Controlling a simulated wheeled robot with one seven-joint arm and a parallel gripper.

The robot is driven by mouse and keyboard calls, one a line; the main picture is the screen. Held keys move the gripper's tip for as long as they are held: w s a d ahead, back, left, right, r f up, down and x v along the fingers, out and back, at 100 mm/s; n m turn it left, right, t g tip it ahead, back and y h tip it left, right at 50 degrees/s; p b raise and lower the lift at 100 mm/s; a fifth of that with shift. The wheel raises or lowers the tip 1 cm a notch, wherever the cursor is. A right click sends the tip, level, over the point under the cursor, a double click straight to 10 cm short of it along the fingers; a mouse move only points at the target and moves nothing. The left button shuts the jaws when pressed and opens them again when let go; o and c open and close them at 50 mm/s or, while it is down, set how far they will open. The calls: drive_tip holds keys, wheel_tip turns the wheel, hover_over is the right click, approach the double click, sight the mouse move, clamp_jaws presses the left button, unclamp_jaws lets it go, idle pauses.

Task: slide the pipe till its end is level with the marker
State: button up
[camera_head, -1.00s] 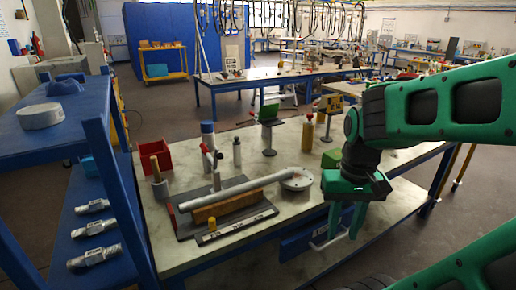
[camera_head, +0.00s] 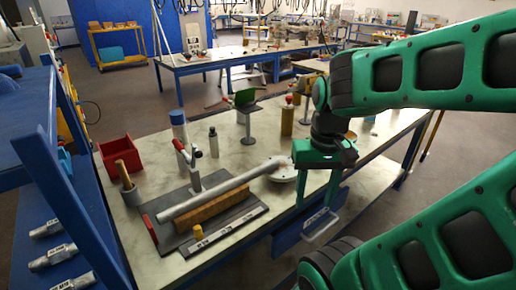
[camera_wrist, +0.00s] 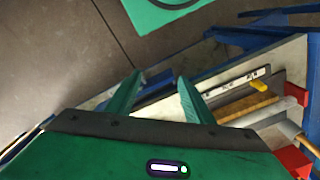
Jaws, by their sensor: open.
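The grey pipe (camera_head: 222,193) lies at a slant along a wooden block (camera_head: 212,207) on a dark base plate. Its far right end reaches over or against a round flanged disc (camera_head: 284,174); I cannot tell whether they touch. My gripper (camera_head: 315,201) is open and empty, fingers pointing down, right of the pipe near the table's front edge. In the wrist view its fingers (camera_wrist: 158,80) have nothing between them.
A clamp with a red handle (camera_head: 188,160) rises behind the pipe. A red block (camera_head: 150,228) is at the plate's left end. A red bin (camera_head: 117,152), a cup with a wooden handle (camera_head: 128,177) and bottles stand behind. A blue shelf stands at left.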

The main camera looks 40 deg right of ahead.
drive_tip(key=w+d+m+t, duration=0.15)
drive_tip(key=w+m, duration=0.45)
drive_tip(key=w, duration=0.8)
drive_tip(key=m+t, duration=0.1)
drive_tip(key=m, duration=0.4)
approach(255, 170)
drive_tip(key=shift+s+a+r, duration=0.1)
drive_tip(key=shift+s+r, duration=0.3)
drive_tip(key=shift+r, duration=0.1)
drive_tip(key=x, duration=1)
drive_tip(key=shift+w+f, duration=0.2)
drive_tip(key=shift+f, duration=0.15)
drive_tip(key=shift+c, duration=0.5)
clamp_jaws()
